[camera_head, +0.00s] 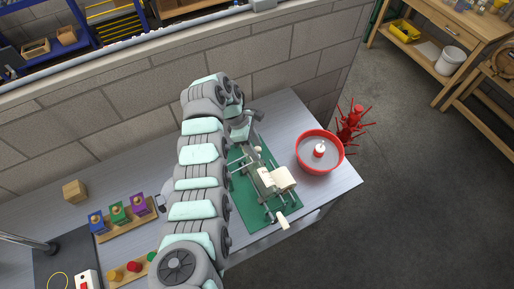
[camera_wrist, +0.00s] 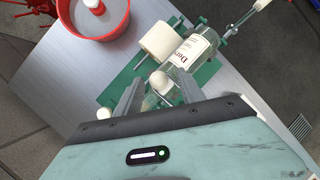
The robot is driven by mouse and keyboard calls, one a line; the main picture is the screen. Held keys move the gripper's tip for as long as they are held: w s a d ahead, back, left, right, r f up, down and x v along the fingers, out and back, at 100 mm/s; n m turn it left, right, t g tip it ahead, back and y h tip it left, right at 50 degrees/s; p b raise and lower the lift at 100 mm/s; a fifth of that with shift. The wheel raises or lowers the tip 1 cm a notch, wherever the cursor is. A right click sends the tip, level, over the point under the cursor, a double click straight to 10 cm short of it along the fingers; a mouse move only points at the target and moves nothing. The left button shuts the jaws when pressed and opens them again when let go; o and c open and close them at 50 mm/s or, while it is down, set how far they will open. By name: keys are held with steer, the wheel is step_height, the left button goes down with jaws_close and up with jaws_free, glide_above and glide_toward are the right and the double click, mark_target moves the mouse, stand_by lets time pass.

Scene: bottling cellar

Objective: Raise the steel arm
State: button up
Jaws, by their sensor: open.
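A bottle-labelling device stands on a green base plate (camera_head: 243,203) on the bench. It holds a clear bottle with a white label (camera_wrist: 196,52), and a cream roll (camera_wrist: 160,38) sits beside the bottle. A white ball knob (camera_wrist: 160,82) shows between my fingers in the wrist view; the steel arm's metal is mostly hidden there. A thin steel rod (camera_wrist: 240,19) with a pale handle sticks out past the bottle. My gripper (camera_wrist: 162,85) is open around or just above the ball knob; contact cannot be told.
A red round basin (camera_head: 319,166) with a white-capped item stands right of the device, with a red spiky rack (camera_head: 351,124) beyond it. Coloured blocks on wooden strips (camera_head: 118,214) and a wooden cube (camera_head: 75,190) lie to the left. A block wall (camera_head: 280,60) runs behind the bench.

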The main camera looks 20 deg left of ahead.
steer(key=shift+x, duration=0.8)
steer(key=shift+a, duration=0.1)
jaws_close()
steer(key=shift+w, duration=0.1)
steer(key=shift+f, duration=0.15)
stand_by(0.5)
